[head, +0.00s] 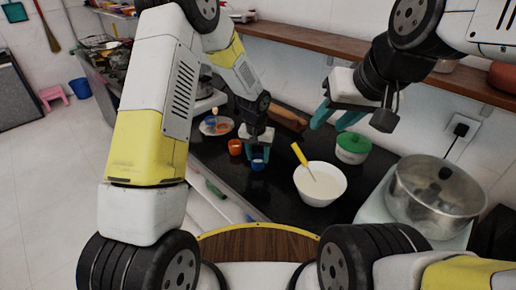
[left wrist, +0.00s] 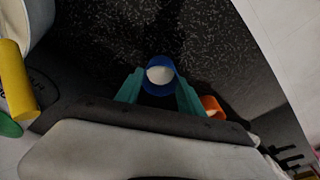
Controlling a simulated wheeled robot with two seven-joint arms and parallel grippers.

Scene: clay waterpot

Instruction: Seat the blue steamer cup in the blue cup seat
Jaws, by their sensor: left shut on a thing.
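The blue steamer cup (head: 258,164) is at my left gripper's fingertips, over the dark counter. In the left wrist view the blue cup (left wrist: 149,84) shows as a blue ring with a pale inside, between the teal fingers. My left gripper (head: 259,151) is shut on this cup. I cannot tell whether the cup touches the counter. No separate blue cup seat can be made out clearly in either view. My right gripper (head: 338,118) is open and empty, raised above the counter near the back shelf.
An orange cup (head: 235,147) stands just left of the held cup. A plate (head: 208,130) with small items lies behind it. A white bowl (head: 320,192) with a yellow-handled utensil, a green-lidded pot (head: 353,147) and a steel pot (head: 436,190) stand to the right.

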